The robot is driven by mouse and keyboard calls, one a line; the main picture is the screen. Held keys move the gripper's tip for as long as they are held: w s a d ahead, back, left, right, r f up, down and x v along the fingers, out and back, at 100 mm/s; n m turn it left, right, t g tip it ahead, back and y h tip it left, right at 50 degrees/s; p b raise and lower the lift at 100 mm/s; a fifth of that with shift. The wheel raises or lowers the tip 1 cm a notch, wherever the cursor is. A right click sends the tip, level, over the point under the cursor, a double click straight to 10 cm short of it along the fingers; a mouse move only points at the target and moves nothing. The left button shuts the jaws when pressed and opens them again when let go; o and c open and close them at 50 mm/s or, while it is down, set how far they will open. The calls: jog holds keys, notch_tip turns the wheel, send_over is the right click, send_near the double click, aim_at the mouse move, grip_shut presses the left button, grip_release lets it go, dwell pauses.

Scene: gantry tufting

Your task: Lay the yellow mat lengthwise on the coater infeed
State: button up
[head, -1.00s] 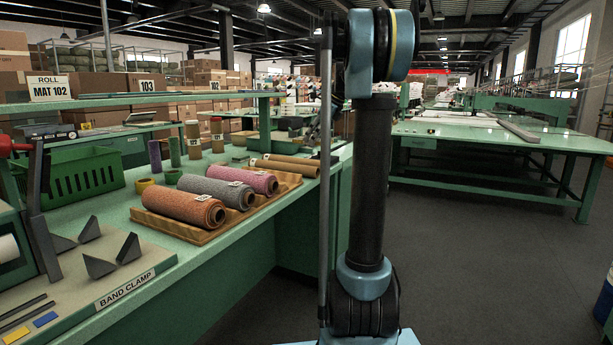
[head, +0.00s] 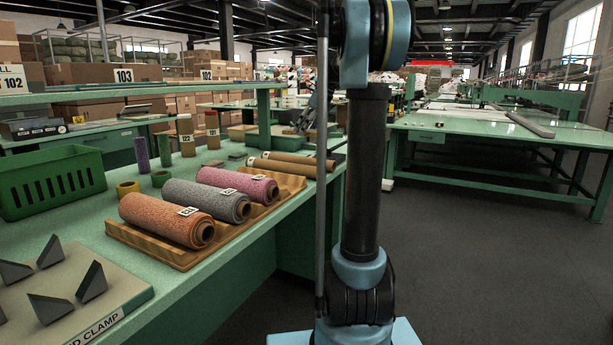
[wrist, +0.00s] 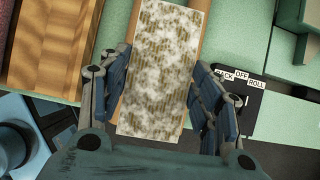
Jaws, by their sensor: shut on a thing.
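In the wrist view my gripper (wrist: 160,78) is shut on a flat strip with mottled white and ochre stripes (wrist: 158,105). In the head view my arm's column hides much of the middle, and I cannot clearly make out the mat there. I cannot identify the coater infeed in either view.
On the green bench, a wooden cradle (head: 189,262) bears orange (head: 160,218), grey (head: 205,200) and pink (head: 240,185) rolls. A green basket (head: 52,184) and a clamp board (head: 110,300) stand left. Floor is clear right.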

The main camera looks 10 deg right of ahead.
aim_at(322, 131)
jog(key=shift+w+d, duration=0.1)
jog(key=shift+d, duration=0.7)
jog(key=shift+f, duration=5)
jog(key=shift+d+f, duration=0.1)
jog(key=shift+f, duration=0.5)
jog(key=o, duration=1.1)
jog(key=shift+c, duration=0.2)
jog(key=shift+r, duration=0.35)
jog(key=v, duration=1.2)
jog(key=shift+r, duration=0.25)
